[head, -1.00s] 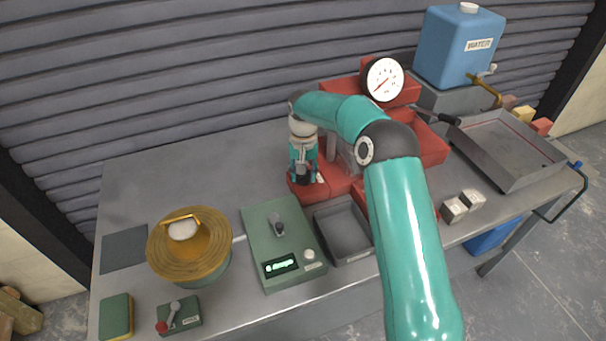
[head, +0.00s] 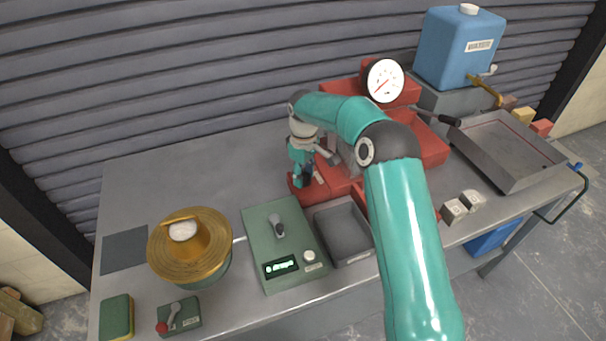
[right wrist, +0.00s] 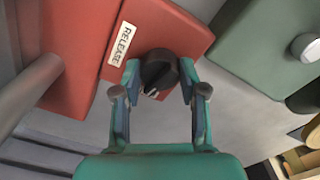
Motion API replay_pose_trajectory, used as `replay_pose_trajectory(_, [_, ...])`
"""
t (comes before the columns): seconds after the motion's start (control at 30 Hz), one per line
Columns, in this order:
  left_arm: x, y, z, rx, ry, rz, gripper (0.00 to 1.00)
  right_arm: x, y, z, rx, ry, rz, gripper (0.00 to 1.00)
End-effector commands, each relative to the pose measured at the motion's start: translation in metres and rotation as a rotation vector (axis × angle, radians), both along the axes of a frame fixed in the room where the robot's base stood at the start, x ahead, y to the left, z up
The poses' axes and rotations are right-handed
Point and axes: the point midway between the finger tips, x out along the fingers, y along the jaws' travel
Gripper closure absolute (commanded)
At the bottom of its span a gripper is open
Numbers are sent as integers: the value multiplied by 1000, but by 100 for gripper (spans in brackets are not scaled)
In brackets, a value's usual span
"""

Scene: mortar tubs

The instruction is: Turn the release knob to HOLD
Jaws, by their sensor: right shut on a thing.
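The release knob (right wrist: 158,74) is black with a light pointer line. It sits on a red block (right wrist: 160,30) beside a white label reading RELEASE (right wrist: 126,43). My right gripper (right wrist: 159,80) has its two fingers on either side of the knob, shut on it. In the head view, my right gripper (head: 306,178) is over the red machine's front left corner (head: 306,191), and it hides the knob there. I cannot read any HOLD marking. My left gripper is not in view.
A green scale (head: 270,217) with a lit display and a grey tray (head: 340,227) stand close to the gripper. A gauge (head: 384,80) tops the red machine. The table's back left is clear.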

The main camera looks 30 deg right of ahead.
Motion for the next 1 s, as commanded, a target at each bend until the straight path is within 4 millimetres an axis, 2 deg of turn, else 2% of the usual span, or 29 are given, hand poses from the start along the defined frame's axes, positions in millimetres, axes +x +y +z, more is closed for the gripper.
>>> replay_pose_trajectory(0.4, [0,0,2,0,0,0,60,3,0,2,-2,-11,216,93])
replay_pose_trajectory(0.97, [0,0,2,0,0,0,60,3,-1,3,-3,-12,248,93])
replay_pose_trajectory(1.0, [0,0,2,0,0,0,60,3,-1,3,-3,-12,248,51])
